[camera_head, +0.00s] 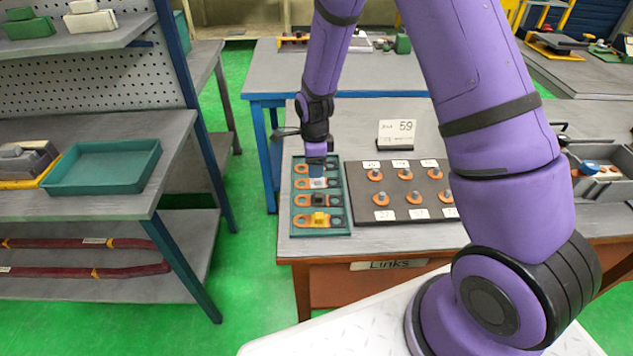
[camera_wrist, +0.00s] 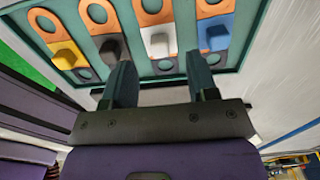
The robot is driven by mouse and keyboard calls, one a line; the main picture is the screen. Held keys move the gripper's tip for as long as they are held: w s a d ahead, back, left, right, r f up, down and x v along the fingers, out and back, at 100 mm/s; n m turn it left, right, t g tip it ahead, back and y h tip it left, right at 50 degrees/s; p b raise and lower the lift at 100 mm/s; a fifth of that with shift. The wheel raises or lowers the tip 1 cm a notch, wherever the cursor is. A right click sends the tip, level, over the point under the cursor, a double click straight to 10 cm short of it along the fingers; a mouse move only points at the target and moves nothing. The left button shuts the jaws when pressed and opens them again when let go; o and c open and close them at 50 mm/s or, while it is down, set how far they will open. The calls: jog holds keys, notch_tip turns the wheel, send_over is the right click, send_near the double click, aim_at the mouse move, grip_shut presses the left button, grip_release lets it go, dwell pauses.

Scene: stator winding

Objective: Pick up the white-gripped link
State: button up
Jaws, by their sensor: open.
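A green tray (camera_head: 348,212) at the left of the table holds several orange-ended links side by side. The white-gripped link (camera_head: 318,183) shows in the head view just below my gripper (camera_head: 317,160). In the wrist view the white grip (camera_wrist: 158,41) lies between the black-gripped link (camera_wrist: 113,46) and the blue-gripped link (camera_wrist: 214,37), with the yellow-gripped link (camera_wrist: 66,55) at far left. My gripper (camera_wrist: 160,68) is open and empty over the tray edge. Its fingers lie left and right of the white grip's line, apart from it. My gripper partly hides the blue-gripped link in the head view.
A dark board (camera_head: 392,203) with several orange-based pegs and labels sits right of the tray. A card reading 59 (camera_head: 396,131) stands behind it. A grey bin (camera_head: 600,172) is at far right. A shelf with an empty green tray (camera_head: 103,166) stands left across the green floor.

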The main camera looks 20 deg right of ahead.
aim_at(317, 180)
jog(key=shift+s+d+f, duration=0.1)
jog(key=shift+d+f, duration=0.05)
jog(key=shift+f, duration=1.15)
jog(key=shift+s+d+f, duration=0.1)
jog(key=shift+d+f, duration=0.05)
jog(key=shift+f, duration=1.1)
jog(key=c, duration=0.7)
